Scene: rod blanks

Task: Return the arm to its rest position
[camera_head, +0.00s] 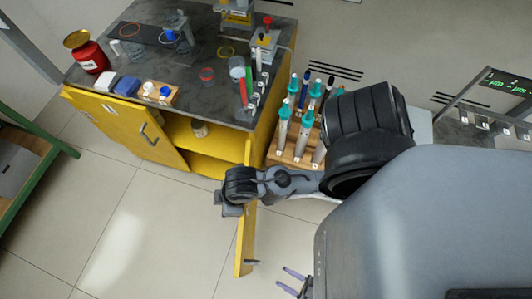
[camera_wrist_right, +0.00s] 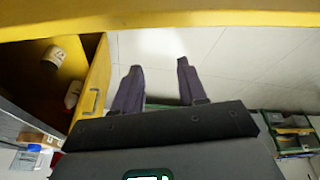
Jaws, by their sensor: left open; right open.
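My left gripper (camera_head: 281,276) shows at the bottom of the head view as two purple fingers, apart, with bare floor between them. The rest of that hand is hidden behind my grey body. My right arm reaches left across the head view and its dark wrist (camera_head: 240,188) hangs in front of the open yellow cabinet (camera_head: 215,148); its fingers are hard to make out there. In the right wrist view my right gripper (camera_wrist_right: 160,65) is open and empty, its two dark purple fingers spread over pale floor. A yellow cabinet door (camera_wrist_right: 93,88) stands left of the fingers.
A dark bench top (camera_head: 190,92) carries a red container (camera_head: 90,56) and lab items. A wooden rack (camera_head: 287,158) of pipette-like tools stands close to my right arm. A jar (camera_head: 199,128) sits inside the cabinet. Open floor (camera_head: 140,225) lies left of the wrist.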

